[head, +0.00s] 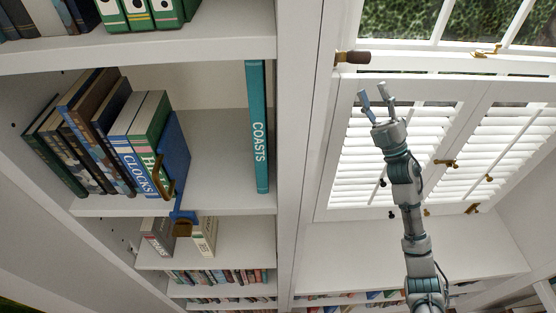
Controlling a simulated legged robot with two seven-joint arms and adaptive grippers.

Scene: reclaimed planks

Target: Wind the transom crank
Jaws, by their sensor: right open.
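A crank with a dark brown knob (353,57) and a small brass end sits at the left side of the window frame, level with the bar between the upper panes and the shutters. I take this to be the transom crank. My right gripper (373,92) is just below it and slightly to the right in the head view, in front of the white shutters. Its two fingers are spread and empty, pointing up, and apart from the knob. How far apart they are in depth I cannot tell. My left gripper is not in view.
White louvred shutters (455,150) with brass catches (446,162) fill the right side. A brass latch (487,51) is on the upper window. At left, a white bookcase (287,180) holds several books, including a teal one (257,125); its upright stands left of the crank.

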